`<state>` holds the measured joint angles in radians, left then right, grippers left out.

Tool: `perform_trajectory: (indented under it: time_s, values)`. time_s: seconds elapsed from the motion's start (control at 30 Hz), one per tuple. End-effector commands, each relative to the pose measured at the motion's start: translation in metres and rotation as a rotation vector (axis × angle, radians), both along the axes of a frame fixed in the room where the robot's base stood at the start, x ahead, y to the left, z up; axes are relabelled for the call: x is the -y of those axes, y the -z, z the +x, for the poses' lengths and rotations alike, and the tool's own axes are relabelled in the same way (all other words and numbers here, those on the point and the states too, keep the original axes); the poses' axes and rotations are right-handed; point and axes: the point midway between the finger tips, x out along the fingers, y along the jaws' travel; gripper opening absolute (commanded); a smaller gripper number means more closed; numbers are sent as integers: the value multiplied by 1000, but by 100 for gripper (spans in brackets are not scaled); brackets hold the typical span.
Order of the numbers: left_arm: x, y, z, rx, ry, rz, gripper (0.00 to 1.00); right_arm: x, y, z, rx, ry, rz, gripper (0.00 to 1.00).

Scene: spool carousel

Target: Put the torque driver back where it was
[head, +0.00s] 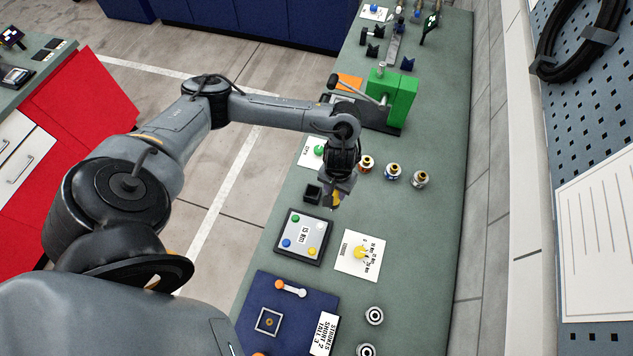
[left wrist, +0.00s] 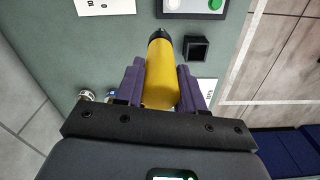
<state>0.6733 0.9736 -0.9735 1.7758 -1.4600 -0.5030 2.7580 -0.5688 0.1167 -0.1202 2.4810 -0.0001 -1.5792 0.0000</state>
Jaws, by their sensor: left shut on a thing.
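My left gripper (head: 337,203) is above the green workbench and points down. In the left wrist view, my left gripper (left wrist: 162,88) is shut on the yellow torque driver (left wrist: 161,72), with a purple finger on each side. The driver's dark tip points away from the palm. In the head view only a small yellow part of the driver (head: 337,195) shows; the gripper hides the rest. A small black square open holder (head: 312,193) stands on the bench just left of the gripper. The holder (left wrist: 196,49) also shows beside the driver's tip in the wrist view, apart from it and seemingly empty.
A button tray (head: 281,252) and a white card (head: 350,271) with a yellow knob lie nearer on the bench (head: 440,230). Several brass-topped fittings (head: 392,172) stand to the right. A green vise (head: 400,97) stands behind. A blue mat (head: 258,297) lies in front.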

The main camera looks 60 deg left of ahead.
Motion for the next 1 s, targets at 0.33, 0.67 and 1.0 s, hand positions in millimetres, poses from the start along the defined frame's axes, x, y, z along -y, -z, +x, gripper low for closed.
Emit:
perform_trajectory:
  time_s: [0.33,0.67,1.0]
  values:
    - [-40,34,-9,-5,-5,0,7,2,29,-7,-18,-6,-11,43]
    - [-99,65,-12,-3,-4,1,7,1,52,-5,-16,-3,-5,43]
    - [-117,76,-12,-1,0,-1,7,0,51,-5,-13,1,1,43]
